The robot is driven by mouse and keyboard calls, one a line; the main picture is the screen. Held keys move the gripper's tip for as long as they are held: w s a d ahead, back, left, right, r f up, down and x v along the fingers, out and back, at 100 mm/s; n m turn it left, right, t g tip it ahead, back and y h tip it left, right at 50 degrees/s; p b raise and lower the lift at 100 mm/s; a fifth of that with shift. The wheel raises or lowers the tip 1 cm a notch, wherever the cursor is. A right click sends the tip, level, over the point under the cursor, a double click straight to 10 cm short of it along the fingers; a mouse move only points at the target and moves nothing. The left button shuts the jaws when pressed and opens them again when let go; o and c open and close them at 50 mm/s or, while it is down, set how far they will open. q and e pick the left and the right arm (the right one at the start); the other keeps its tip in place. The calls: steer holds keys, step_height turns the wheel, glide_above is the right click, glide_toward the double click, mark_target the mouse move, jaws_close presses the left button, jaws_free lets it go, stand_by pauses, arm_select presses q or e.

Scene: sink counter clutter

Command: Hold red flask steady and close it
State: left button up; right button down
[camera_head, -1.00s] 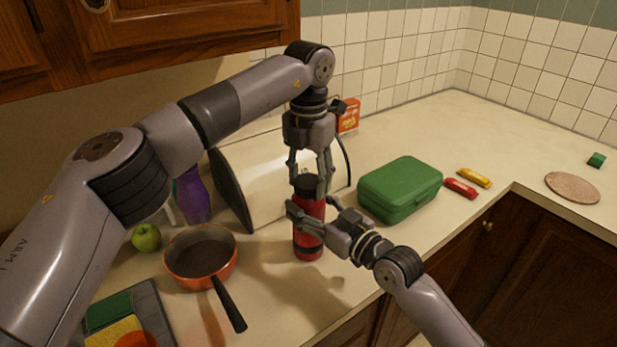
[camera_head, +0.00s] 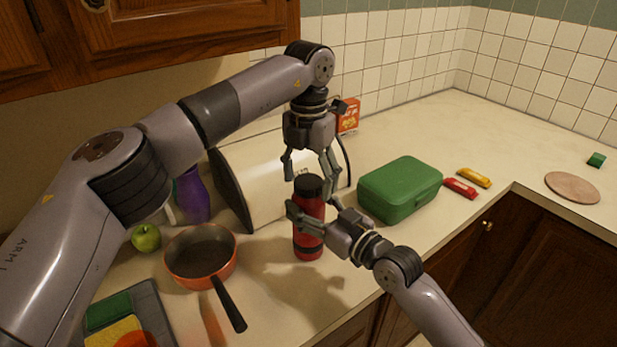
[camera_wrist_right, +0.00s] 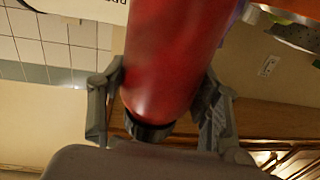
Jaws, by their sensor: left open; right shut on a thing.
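The red flask (camera_head: 307,243) stands upright on the counter with its black cap (camera_head: 308,186) on top. My right gripper (camera_head: 307,215) comes in from the lower right and is shut around the flask's body. In the right wrist view the red flask (camera_wrist_right: 175,55) fills the space between the two fingers of the right gripper (camera_wrist_right: 165,100). My left gripper (camera_head: 310,175) points down above the flask, its fingers spread to either side of the cap. It is open, and no finger clearly touches the cap.
An orange pan (camera_head: 200,275) stands left of the flask, its handle toward the front. A green box (camera_head: 400,190) is to the right. A cream-coloured appliance (camera_head: 265,175) stands behind the flask. A green apple (camera_head: 146,237) and purple bottle (camera_head: 192,197) are at left.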

arm_select(q)
step_height(320, 180, up, 12)
stand_by(0.6)
arm_select(e)
steer(key=shift+c, duration=2.3)
jaws_free()
steer(key=v, duration=1.2)
steer(key=shift+r, duration=0.1)
